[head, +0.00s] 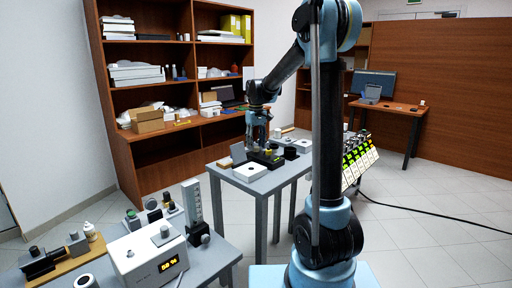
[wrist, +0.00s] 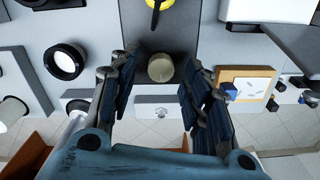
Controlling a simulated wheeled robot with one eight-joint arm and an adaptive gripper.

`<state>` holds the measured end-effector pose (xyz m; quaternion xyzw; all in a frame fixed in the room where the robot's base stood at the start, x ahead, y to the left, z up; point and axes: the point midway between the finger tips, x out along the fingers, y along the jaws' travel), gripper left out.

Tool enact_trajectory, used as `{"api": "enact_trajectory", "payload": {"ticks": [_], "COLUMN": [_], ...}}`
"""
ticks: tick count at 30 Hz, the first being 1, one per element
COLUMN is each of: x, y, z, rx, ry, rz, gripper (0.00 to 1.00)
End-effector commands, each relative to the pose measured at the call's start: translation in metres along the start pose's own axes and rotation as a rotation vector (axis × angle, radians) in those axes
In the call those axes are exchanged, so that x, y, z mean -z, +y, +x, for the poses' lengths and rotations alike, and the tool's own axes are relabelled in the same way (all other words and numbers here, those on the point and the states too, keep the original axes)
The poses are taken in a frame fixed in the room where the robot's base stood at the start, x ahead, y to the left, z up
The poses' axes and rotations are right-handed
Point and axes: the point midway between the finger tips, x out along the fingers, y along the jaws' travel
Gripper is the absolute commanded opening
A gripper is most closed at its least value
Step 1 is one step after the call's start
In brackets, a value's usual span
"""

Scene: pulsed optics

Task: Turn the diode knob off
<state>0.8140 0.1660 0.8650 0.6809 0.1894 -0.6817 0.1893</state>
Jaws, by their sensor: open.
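A grey round knob (wrist: 160,67) stands on a dark box (wrist: 178,35) in the wrist view. I read no label on it, so I cannot tell for sure that it is the diode knob. My gripper (wrist: 160,76) is open, with one finger on each side of this knob and a gap on both sides. A yellow round part (wrist: 157,4) with a black piece across it is cut off at the top edge. In the head view my gripper (head: 262,142) is above the dark device (head: 268,161) on the middle table and hides part of it.
White boxes (head: 249,172) and a black cylinder (head: 291,153) are close by on the middle table (head: 277,180). A black-ringed lens (wrist: 65,61) lies left of my fingers. A nearer table holds a white control box (head: 148,255) with a lit display. Shelves (head: 160,90) stand behind.

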Motion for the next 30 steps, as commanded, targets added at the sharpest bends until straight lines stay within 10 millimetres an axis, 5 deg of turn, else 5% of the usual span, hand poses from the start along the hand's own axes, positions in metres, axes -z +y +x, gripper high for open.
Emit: {"api": "enact_trajectory", "payload": {"ticks": [15,30], "x": [0.001,0.001], "y": [0.0,0.001], "z": [-0.089,-0.11], "rx": [0.0,0.0], "ry": [-0.001,-0.001], "rz": [0.0,0.0], "gripper": [0.44,0.44]}}
